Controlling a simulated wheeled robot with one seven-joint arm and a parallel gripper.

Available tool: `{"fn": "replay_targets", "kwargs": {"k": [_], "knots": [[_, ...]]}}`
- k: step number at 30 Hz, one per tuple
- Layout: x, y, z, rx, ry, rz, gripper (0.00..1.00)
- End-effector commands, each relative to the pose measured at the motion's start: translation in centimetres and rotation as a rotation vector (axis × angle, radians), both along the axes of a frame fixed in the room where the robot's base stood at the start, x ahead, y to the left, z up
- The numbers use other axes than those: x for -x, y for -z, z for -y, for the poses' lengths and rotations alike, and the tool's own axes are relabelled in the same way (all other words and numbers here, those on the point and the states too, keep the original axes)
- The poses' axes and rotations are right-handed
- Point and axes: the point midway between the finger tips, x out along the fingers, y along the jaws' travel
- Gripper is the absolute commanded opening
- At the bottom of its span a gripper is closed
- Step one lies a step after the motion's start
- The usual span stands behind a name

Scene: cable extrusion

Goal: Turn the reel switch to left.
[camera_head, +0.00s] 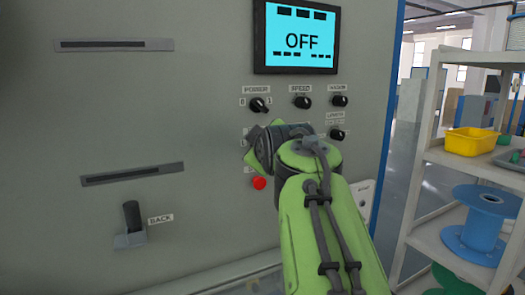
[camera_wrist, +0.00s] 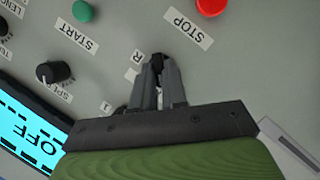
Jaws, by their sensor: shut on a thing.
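My gripper's dark fingers (camera_wrist: 158,80) are shut on a small dark switch knob (camera_wrist: 157,62) on the grey panel. A label reading "R" lies beside it, and I take the knob for the reel switch. Most of the knob is hidden between the fingers, so which way it points cannot be told. In the head view my green arm reaches to the panel below the power switch (camera_head: 259,104). The arm hides the fingertips and the reel switch there.
The wrist view shows a green start button (camera_wrist: 82,11), a red stop button (camera_wrist: 211,6) and a speed knob (camera_wrist: 55,72) around the gripper. The screen (camera_head: 297,38) reads OFF. A shelf with a yellow bin (camera_head: 471,142) and blue spool (camera_head: 483,225) stands right.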

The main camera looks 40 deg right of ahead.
Motion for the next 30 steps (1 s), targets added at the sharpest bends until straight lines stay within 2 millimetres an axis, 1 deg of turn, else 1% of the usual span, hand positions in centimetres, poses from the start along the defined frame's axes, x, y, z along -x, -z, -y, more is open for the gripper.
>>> {"fn": "replay_targets", "kwargs": {"k": [9, 10, 14, 15, 22, 24, 26, 29, 30], "knots": [[0.0, 0.2, 0.0, 0.000, 0.000, -0.006, 0.00], [0.0, 0.2, 0.0, 0.000, 0.000, -0.006, 0.16], [0.0, 0.1, 0.0, 0.000, -0.001, -0.005, 0.36], [0.0, 0.1, 0.0, 0.000, 0.000, -0.004, 0.38], [0.0, 0.0, 0.0, 0.001, 0.000, -0.002, 0.38], [0.3, -0.1, -0.2, 0.001, 0.000, -0.002, 0.38], [1.0, -0.4, -0.7, 0.002, 0.000, -0.001, 0.38], [3.0, -1.2, -2.0, 0.004, 0.000, 0.002, 0.38], [3.9, -1.5, -2.6, 0.003, -0.001, 0.001, 0.38]]}}
